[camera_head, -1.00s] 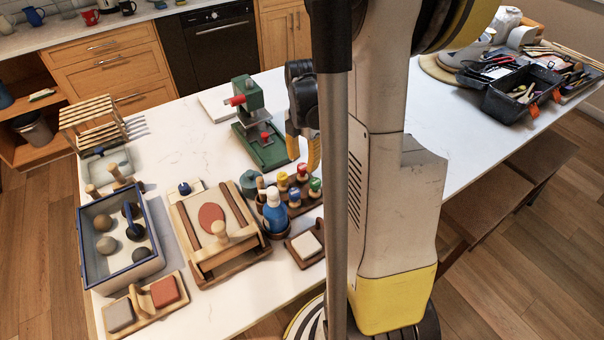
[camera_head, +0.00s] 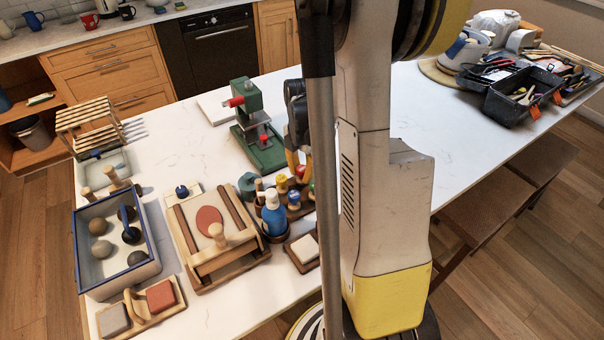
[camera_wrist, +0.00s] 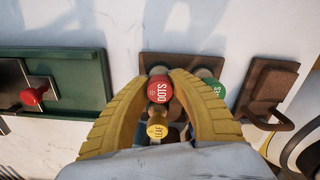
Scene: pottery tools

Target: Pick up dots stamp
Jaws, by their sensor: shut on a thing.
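The dots stamp (camera_wrist: 162,92) has a round red top with "DOTS" on it. In the wrist view it stands between the two yellow fingers of my gripper (camera_wrist: 165,84), which are shut on it. In the head view my gripper (camera_head: 298,162) reaches down over the stamp stand, partly hidden behind my own column. A green-topped stamp (camera_wrist: 215,91) is close to the right finger, and a yellow-topped stamp (camera_wrist: 157,131) is just below the dots stamp. The brown wooden stand (camera_wrist: 208,62) shows behind them.
A blue bottle (camera_head: 273,217) and a yellow-topped stamp (camera_head: 282,182) stand close to my gripper. A green press (camera_head: 256,135) is behind to the left. A wooden slab frame (camera_head: 188,232) and blue-rimmed tray (camera_head: 85,265) are farther left. The white table (camera_head: 185,135) has bare room behind.

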